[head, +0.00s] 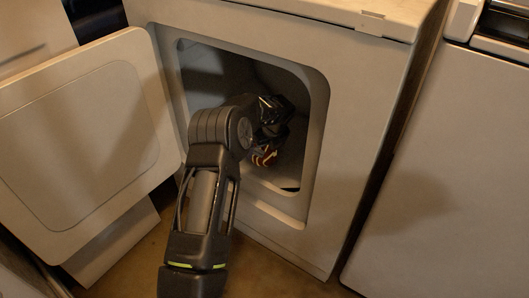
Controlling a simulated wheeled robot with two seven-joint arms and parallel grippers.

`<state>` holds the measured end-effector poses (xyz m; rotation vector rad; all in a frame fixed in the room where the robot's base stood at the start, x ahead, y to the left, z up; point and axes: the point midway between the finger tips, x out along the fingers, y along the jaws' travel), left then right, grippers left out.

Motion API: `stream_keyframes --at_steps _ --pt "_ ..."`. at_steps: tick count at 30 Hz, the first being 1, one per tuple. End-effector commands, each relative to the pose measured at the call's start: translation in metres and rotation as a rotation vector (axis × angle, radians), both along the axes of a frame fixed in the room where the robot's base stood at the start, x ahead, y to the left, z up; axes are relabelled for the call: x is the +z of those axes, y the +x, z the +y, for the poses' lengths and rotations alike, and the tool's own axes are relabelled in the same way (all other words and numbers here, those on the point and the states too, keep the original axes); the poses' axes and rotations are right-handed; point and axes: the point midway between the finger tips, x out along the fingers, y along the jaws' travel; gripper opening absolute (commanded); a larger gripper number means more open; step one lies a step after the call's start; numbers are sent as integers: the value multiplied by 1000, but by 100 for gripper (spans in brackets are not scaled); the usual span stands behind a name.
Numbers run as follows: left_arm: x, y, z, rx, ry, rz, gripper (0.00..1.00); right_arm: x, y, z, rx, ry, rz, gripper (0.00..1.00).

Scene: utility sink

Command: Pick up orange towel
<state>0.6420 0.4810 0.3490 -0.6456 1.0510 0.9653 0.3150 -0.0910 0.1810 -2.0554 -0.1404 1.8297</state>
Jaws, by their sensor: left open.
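A small orange patch with dark bands, likely the orange towel (264,157), shows inside the dryer drum, low and near the middle of the opening. Most of it is hidden behind my gripper or in shadow. My left arm reaches up from the bottom of the head view and through the opening. My left gripper (271,132) is inside the dryer, open, just above and against the orange patch in the picture. Whether it touches the towel I cannot tell. My right gripper is not in view.
The white dryer (360,110) has its door (75,140) swung open to the left. A second white appliance (460,170) stands at the right. Brown floor (140,255) shows below.

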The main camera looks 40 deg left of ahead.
Motion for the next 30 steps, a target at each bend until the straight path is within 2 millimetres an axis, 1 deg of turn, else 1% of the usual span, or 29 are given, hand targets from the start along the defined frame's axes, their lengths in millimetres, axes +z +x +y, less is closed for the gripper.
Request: stream_keyframes --at_steps 10,30 --pt "0 0 0 0 0 1 100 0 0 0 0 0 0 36" --pt "0 0 0 0 0 1 45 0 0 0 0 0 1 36"
